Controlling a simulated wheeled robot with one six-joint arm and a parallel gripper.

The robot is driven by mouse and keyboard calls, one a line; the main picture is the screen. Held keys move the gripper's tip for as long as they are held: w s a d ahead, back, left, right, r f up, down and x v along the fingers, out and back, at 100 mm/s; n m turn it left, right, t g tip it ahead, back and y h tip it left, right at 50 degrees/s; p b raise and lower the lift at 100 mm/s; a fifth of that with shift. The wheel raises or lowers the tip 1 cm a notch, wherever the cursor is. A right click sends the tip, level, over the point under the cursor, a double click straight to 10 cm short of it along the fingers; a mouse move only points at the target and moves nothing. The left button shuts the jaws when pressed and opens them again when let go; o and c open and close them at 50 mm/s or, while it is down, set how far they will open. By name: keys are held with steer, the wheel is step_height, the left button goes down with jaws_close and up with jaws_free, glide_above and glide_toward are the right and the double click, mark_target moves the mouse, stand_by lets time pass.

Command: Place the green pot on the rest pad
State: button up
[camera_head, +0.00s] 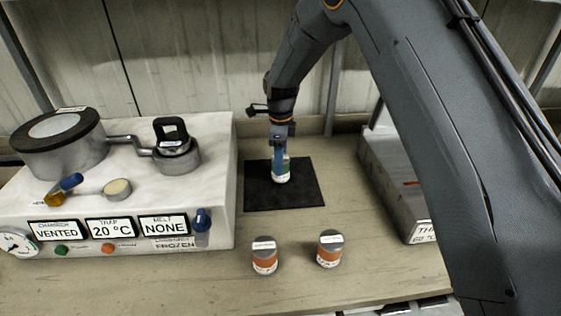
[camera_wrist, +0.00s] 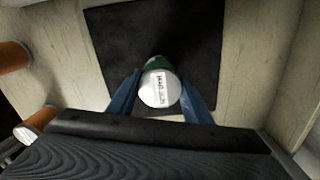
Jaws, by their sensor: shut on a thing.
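The green pot (camera_head: 282,174), a small canister with a green band and a pale labelled lid, is at the black rest pad (camera_head: 303,194), over its middle-left part. In the wrist view the green pot (camera_wrist: 158,89) stands upright between the two blue fingers, with the dark pad (camera_wrist: 195,40) beneath and beyond it. My gripper (camera_head: 281,160) points down and is shut on the pot; its fingers (camera_wrist: 160,98) flank the pot on both sides. Whether the pot's base touches the pad cannot be told, as it is hidden from above.
Two orange-banded pots (camera_head: 264,256) (camera_head: 329,248) stand on the bench in front of the pad. A white apparatus (camera_head: 218,215) with gauges, knobs and displays stands on the left. Bare bench lies around the pad.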

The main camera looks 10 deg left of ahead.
steer(key=shift+f, duration=0.55)
steer(key=shift+f, duration=0.1)
steer(key=o, duration=1.2)
steer(key=shift+c, duration=0.2)
step_height(320, 180, up, 12)
steer(key=b, duration=0.4)
steer(key=s+d+f+n, duration=0.1)
steer(key=s+d+n, duration=0.35)
steer(key=d, duration=0.35)
steer(key=s+d+n+t, duration=0.1)
steer(key=s+d+n, duration=0.3)
steer(key=s+d, duration=0.3)
steer(key=s+d+f+n, duration=0.1)
steer(key=s+d+n, duration=0.3)
steer(key=d, duration=0.5)
steer(key=s+d+f+n, duration=0.2)
steer(key=s+d+n, duration=0.3)
steer(key=s, duration=0.5)
steer(key=shift+s+d+f, duration=0.3)
steer(key=shift+d+f, duration=0.05)
steer(key=shift+d, duration=0.35)
